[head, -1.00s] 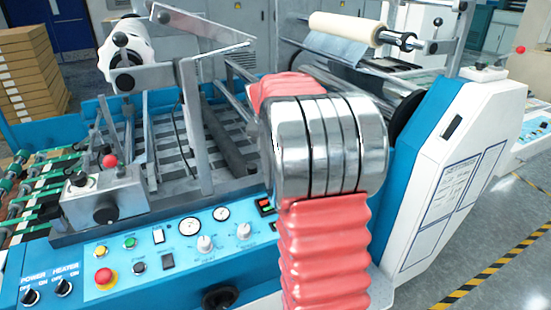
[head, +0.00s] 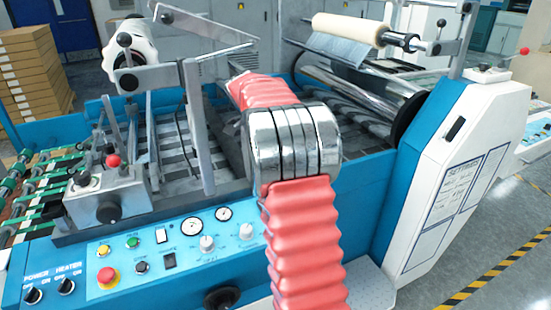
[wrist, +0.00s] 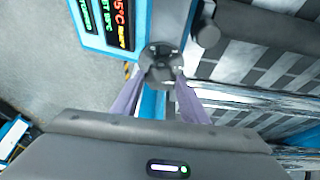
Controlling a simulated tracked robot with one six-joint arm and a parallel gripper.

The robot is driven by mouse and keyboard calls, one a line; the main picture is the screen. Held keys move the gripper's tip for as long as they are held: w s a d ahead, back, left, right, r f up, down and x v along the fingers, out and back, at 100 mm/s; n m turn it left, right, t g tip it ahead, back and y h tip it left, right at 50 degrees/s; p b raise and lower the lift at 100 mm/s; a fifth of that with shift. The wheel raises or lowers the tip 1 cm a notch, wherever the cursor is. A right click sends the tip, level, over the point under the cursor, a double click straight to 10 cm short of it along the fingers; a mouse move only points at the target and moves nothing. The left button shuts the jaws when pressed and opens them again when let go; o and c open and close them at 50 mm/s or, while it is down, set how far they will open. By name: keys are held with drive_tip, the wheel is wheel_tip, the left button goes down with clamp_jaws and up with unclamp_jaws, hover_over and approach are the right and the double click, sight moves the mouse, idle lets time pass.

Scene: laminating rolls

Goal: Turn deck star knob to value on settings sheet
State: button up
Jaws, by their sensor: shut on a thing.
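In the wrist view a dark, lobed star knob (wrist: 161,65) with small pale marks sits at the top middle. My gripper (wrist: 162,78) has its two greyish-purple fingers on either side of the knob and is shut on it. The knob's pointer and scale cannot be read. In the head view my red-sleeved arm crosses the machine and hides the gripper and this knob. The settings sheet (head: 456,188) is on the white end panel at the right; its heading shows, but its values are too small to read.
A blue-framed display (wrist: 108,22) with green and red digits stands close beside the knob. A striped bed (wrist: 265,70) and metal bars lie to the right in the wrist view. In the head view the control panel (head: 150,250) has several buttons and dials.

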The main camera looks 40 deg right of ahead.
drive_tip(key=shift+w+a+f+m, duration=0.15)
drive_tip(key=shift+w+m, duration=0.1)
drive_tip(key=shift+m, duration=0.35)
drive_tip(key=o, duration=1)
drive_tip(key=shift+s+r, duration=0.1)
drive_tip(key=shift+r, duration=0.15)
drive_tip(key=shift+r, duration=4.8)
